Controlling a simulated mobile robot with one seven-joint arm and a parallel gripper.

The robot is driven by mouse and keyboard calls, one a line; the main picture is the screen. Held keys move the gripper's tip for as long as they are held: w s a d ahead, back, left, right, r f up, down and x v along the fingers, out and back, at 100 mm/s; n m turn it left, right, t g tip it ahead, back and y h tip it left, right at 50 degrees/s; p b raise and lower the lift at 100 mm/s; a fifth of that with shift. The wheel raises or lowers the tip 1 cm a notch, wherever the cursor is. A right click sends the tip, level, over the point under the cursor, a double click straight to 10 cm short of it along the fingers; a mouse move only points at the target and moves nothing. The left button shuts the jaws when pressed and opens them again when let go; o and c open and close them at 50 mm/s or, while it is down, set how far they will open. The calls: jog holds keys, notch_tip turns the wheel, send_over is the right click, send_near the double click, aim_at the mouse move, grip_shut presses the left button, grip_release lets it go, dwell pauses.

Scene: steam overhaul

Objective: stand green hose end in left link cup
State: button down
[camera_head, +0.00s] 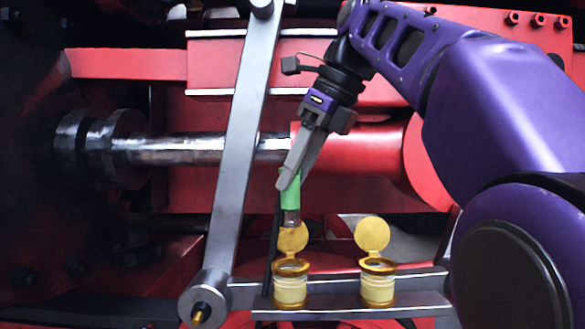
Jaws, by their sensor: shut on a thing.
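My gripper (290,183) is shut on the green hose end (290,196) and points down. The hose end is upright, with a duller metal-like tip at its bottom. It is in line with the left link cup (290,290), and its tip appears above that cup, overlapping the raised lid in the picture. The left cup is pale yellow with a yellow rim, and its round lid (292,238) stands open behind. I cannot tell the depth between tip and cup. A similar right cup (378,287) also has its lid open.
Both cups sit on a grey horizontal link (425,300). A grey slanted rod (240,150) rises just left of my gripper. A shiny piston rod (190,151) and red cylinder (365,155) lie behind. A thin dark bar (274,240) stands beside the left cup.

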aim_at(299, 202)
jog(key=shift+w, duration=0.1)
jog(key=shift+s+f, duration=0.2)
jog(key=shift+f, duration=0.75)
jog(key=shift+w+f, duration=0.1)
jog(key=shift+f, duration=1.25)
jog(key=shift+f+b, duration=0.4)
jog(key=shift+f, duration=0.15)
jog(key=shift+f+b, duration=1.3)
jog(key=shift+f, duration=0.55)
jog(key=shift+f, duration=0.25)
